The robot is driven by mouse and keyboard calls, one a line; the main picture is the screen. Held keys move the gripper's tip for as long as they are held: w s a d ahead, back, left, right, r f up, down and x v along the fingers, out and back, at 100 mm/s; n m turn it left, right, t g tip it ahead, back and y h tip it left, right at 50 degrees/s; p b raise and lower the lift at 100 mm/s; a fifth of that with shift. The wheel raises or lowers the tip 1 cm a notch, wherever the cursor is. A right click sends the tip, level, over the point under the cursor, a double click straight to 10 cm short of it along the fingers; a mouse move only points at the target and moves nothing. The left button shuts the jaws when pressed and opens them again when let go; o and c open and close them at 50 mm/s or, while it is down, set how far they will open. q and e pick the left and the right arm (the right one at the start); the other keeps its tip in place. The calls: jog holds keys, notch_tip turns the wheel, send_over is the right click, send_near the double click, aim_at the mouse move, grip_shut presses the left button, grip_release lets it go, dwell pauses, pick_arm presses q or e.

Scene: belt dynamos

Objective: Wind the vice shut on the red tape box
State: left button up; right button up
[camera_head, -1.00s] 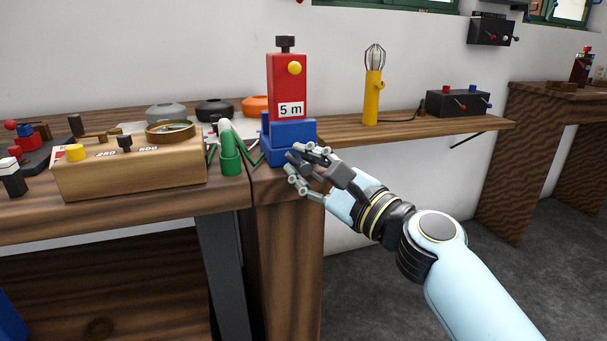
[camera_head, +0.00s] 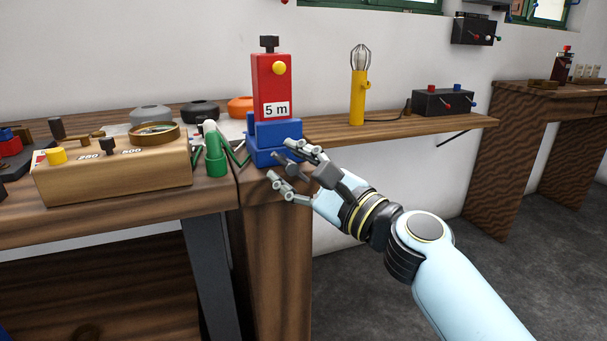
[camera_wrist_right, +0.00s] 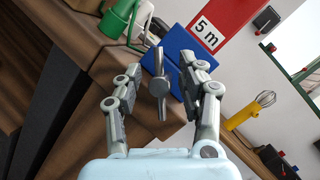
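The blue vice (camera_head: 272,146) stands at the right end of the wooden bench. It also shows in the wrist view (camera_wrist_right: 176,62). The red tape box (camera_head: 271,82), labelled 5 m, stands upright in it, and its lower part shows in the wrist view (camera_wrist_right: 228,14). The vice's grey handle (camera_wrist_right: 158,87), a hub with a crossbar, faces my right gripper. My right gripper (camera_head: 287,163) is in front of the vice with its fingers apart. In the wrist view the handle lies between the open fingers (camera_wrist_right: 163,80), with gaps visible on both sides. My left gripper is out of view.
A green stand (camera_head: 216,160) and a wooden box with knobs (camera_head: 110,172) are left of the vice. A yellow lamp (camera_head: 358,98) and a black box (camera_head: 441,102) stand on the shelf to the right. The space before the shelf is open floor.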

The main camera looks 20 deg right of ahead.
jog(key=v, duration=1.2)
jog(key=shift+w+a, duration=0.1)
jog(key=s+d+f+n+g+h, duration=0.2)
jog(key=s+f+g, duration=0.1)
jog(key=f, duration=0.9)
jog(key=s+d+f+n+g+h, duration=0.1)
jog(key=s+f+n+g, duration=0.15)
jog(key=f, duration=0.95)
jog(key=s+d+f+n+g+h, duration=0.1)
jog(key=s+d+f+g+h, duration=0.2)
jog(key=f, duration=0.9)
jog(key=s+d+f+n+g+h, duration=0.1)
jog(key=s+f+n+g, duration=0.2)
jog(key=s, duration=0.9)
jog(key=s+d+f+n+g+h, duration=0.1)
jog(key=s+d+f+n+g, duration=0.1)
jog(key=s+f+n, duration=0.6)
jog(key=s+d+f+n+g+h, duration=0.1)
jog(key=s+f+n+g, duration=0.3)
jog(key=s, duration=1.2)
notch_tip(320, 180, down, 5)
jog(key=shift+d+r+n+h, duration=0.15)
jog(key=shift+d+n+h, duration=0.15)
jog(key=shift+d+n, duration=0.6)
